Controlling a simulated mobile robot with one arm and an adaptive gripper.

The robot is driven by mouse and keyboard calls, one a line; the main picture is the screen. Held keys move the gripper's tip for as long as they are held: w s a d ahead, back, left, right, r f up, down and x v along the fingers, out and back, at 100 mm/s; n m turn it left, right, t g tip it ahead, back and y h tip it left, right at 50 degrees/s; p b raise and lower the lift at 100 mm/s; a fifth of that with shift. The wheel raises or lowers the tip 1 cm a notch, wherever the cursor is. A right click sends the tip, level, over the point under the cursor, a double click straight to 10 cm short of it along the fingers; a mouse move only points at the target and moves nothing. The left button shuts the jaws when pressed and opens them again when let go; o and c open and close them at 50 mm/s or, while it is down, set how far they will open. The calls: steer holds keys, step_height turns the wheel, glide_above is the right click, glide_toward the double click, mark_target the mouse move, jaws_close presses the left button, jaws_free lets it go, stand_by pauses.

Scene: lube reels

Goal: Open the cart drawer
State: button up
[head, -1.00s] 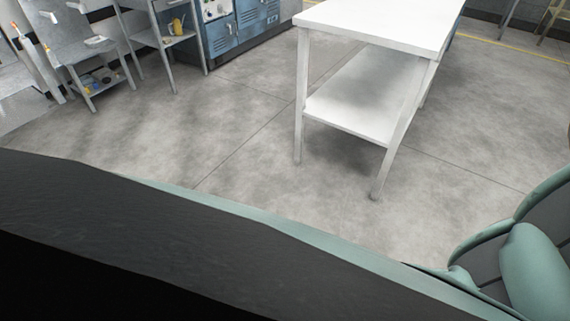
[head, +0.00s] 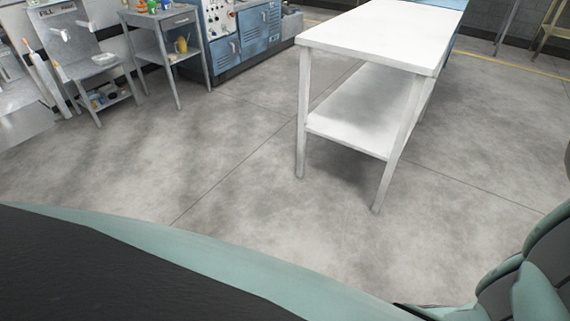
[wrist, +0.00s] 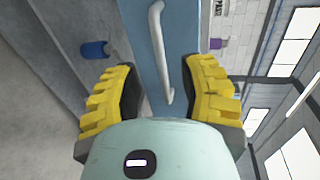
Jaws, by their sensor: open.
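In the wrist view a pale bar handle (wrist: 161,48) is mounted on a narrow blue front (wrist: 181,28). It looks like a drawer front, but the frame does not show whether it belongs to the cart. My gripper (wrist: 161,76), with ridged yellow fingers, is open. Its fingers sit on either side of the handle's near end in the picture, with gaps on both sides. I cannot tell how deep the handle lies between them. Neither the gripper nor this blue front can be made out in the head view.
In the head view a white table (head: 385,35) with a lower shelf stands ahead. Blue cabinets (head: 250,40), a grey stand with a small drawer (head: 180,19) and another grey stand (head: 90,68) are at the upper left. The grey floor (head: 240,150) between is clear.

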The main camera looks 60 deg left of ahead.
steer(key=shift+x, duration=2.95)
steer(key=shift+c, duration=0.2)
jaws_close()
